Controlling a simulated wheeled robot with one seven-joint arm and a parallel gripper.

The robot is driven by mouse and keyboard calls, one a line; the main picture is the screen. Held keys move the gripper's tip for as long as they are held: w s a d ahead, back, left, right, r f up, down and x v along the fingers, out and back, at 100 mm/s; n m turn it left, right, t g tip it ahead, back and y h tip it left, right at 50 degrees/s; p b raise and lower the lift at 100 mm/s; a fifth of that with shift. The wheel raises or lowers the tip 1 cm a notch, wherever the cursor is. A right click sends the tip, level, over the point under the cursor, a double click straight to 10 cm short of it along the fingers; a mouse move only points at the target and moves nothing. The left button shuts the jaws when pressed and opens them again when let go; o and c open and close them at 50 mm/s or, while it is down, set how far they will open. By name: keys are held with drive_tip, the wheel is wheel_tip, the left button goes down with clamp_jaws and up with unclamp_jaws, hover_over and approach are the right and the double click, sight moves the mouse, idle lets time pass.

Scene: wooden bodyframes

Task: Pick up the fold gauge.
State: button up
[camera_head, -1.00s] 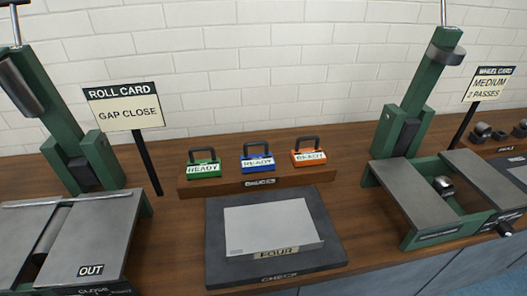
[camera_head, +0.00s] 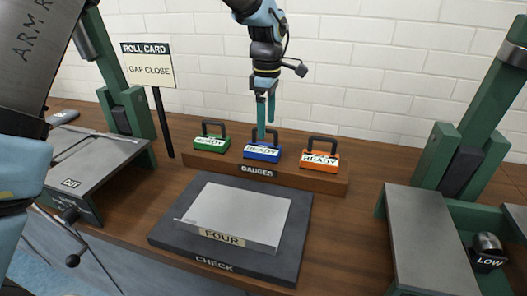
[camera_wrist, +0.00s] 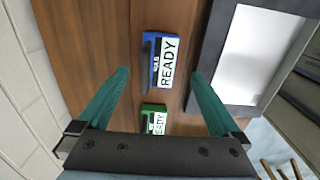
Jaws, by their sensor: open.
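Three gauges with black handles and READY labels stand in a row on a wooden rack: a green gauge (camera_head: 211,143), a blue gauge (camera_head: 262,152) and an orange gauge (camera_head: 319,160). The smaller print on them is too small to read surely, so I cannot tell by name which is the fold gauge. My gripper (camera_head: 265,120) is open and empty, pointing down over the blue gauge's handle. In the wrist view the blue gauge (camera_wrist: 168,62) lies between the spread teal fingertips (camera_wrist: 160,75), with the green gauge (camera_wrist: 154,118) nearer the palm.
The wooden rack (camera_head: 240,170) is marked GAUGES. In front lies a dark CHECK plate (camera_head: 295,225) with a grey sheet (camera_head: 240,210) marked FOUR. Green-framed machines stand left (camera_head: 95,165) and right (camera_head: 430,240). A ROLL CARD sign (camera_head: 148,65) stands behind left.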

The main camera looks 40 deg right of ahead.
sight(263, 148)
wheel_tip(263, 148, down, 3)
drive_tip(key=shift+r, duration=0.1)
drive_tip(key=shift+w+a+f+p, duration=0.15)
drive_tip(key=shift+f+p, duration=0.25)
drive_tip(key=shift+f, duration=0.5)
drive_tip(key=shift+w+f+p, duration=0.15)
drive_tip(key=shift+f+p, duration=0.3)
drive_tip(key=shift+f, duration=0.5)
drive_tip(key=shift+w+a+f+p, duration=0.15)
drive_tip(key=shift+f+p, duration=0.25)
drive_tip(key=shift+f, duration=0.5)
drive_tip(key=shift+c, duration=0.2)
drive_tip(key=c, duration=1.5)
